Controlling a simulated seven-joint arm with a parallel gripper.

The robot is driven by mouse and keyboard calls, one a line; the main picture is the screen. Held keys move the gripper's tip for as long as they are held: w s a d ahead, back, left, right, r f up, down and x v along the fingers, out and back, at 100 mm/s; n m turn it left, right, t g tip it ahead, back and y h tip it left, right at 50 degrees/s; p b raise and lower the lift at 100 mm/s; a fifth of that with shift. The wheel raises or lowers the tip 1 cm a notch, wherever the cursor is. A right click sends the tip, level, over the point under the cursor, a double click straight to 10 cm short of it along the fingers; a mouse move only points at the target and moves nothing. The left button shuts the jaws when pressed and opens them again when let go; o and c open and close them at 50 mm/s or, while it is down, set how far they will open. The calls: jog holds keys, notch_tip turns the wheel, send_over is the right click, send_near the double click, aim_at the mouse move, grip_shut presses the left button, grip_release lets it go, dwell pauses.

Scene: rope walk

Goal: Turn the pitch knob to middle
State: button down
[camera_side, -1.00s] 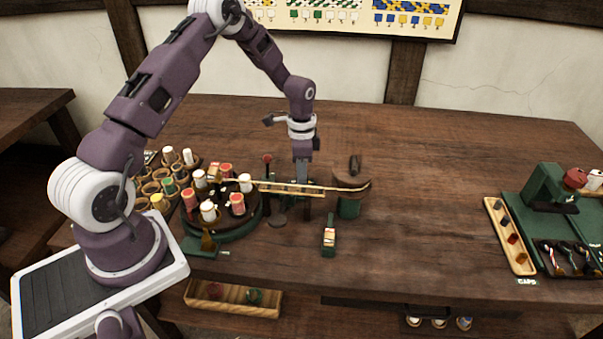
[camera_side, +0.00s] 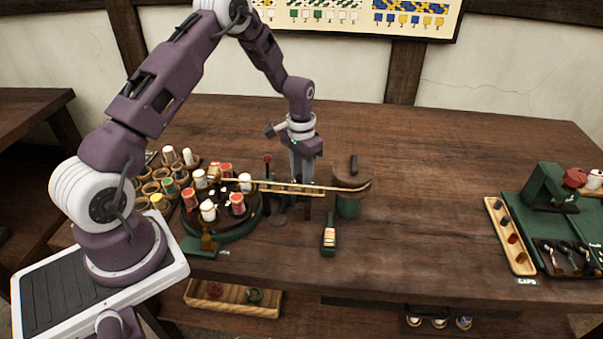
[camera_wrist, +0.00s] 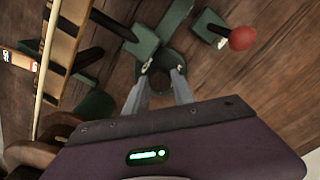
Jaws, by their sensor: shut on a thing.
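My gripper (camera_side: 302,178) points down behind the wooden rail at the middle of the table. In the wrist view its two fingers (camera_wrist: 158,78) are on either side of a dark green round piece (camera_wrist: 158,58), which appears to be the pitch knob. The fingers are shut on it. A green arm with a block end (camera_wrist: 140,40) reaches from the knob toward the upper left. No knob marks or label can be read, so its setting cannot be told. In the side view the rail and fingers hide the knob.
A red-ball lever (camera_wrist: 242,38) stands close to the right of the knob in the wrist view. The wooden rail (camera_wrist: 68,35) runs along the left. A carousel of bobbins (camera_side: 222,232) stands left of the gripper. The table's right middle is clear.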

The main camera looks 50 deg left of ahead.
jog(key=shift+n, duration=0.7)
jog(key=c, duration=1.3)
grip_release()
jog(key=shift+c, duration=0.2)
jog(key=shift+r, duration=0.15)
